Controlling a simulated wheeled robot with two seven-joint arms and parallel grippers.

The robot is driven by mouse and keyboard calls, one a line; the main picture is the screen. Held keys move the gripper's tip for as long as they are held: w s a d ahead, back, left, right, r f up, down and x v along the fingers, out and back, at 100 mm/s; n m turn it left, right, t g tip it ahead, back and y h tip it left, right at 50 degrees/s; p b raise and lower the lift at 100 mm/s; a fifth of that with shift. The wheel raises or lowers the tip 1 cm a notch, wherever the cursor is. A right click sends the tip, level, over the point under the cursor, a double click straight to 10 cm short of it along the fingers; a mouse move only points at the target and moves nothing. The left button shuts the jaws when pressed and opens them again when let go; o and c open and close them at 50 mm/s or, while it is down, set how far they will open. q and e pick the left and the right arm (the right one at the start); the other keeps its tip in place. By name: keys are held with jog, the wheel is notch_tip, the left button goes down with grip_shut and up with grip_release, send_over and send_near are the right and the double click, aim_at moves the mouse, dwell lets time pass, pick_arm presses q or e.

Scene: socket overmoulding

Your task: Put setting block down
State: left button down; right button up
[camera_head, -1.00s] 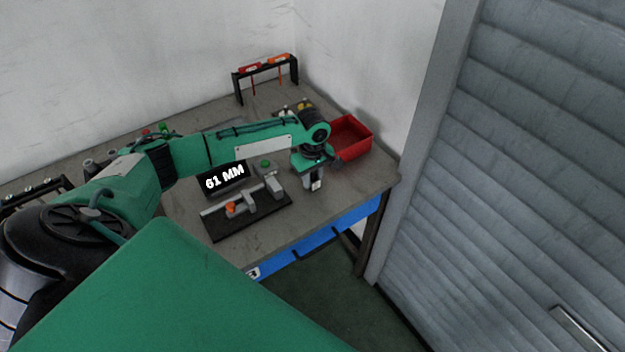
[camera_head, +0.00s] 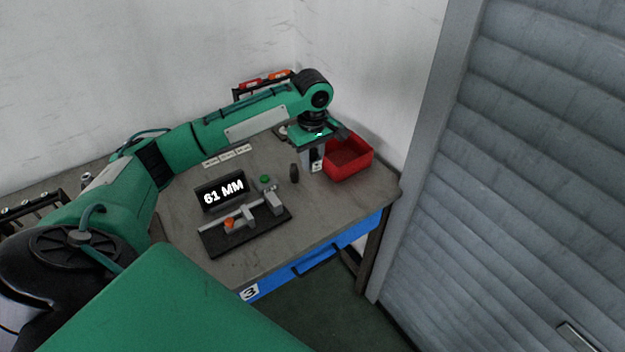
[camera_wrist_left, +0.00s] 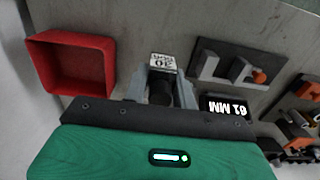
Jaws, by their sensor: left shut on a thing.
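My left gripper (camera_head: 314,160) is above the table, beside the red bin, with its fingers pointing down. In the left wrist view its fingers (camera_wrist_left: 160,90) are closed around a block with a white face marked 30 (camera_wrist_left: 162,64), the setting block, and a dark part shows nearer the palm. In the head view only a small pale patch of the block (camera_head: 317,166) shows between the fingers. My right gripper is not in view.
The red bin (camera_head: 347,158) is right behind the gripper. A display reading 61 MM (camera_head: 221,193) stands behind the fixture, near a green button (camera_head: 265,179). A small dark oval (camera_head: 294,173) shows left of the gripper. The front right tabletop is bare.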

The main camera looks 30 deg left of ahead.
aim_at(313, 149)
pick_arm(q)
notch_tip(313, 149, up, 7)
jog(key=shift+f, duration=0.2)
jog(key=s+d+f+m, duration=0.4)
jog(key=s+d+m, duration=0.2)
jog(key=d, duration=0.1)
jog(key=s+d+f+m, duration=0.4)
jog(key=s+d+m, duration=0.3)
jog(key=d, duration=0.1)
jog(key=shift+s+m, duration=0.15)
jog(key=shift+m, duration=0.15)
jog(key=shift+f, duration=0.1)
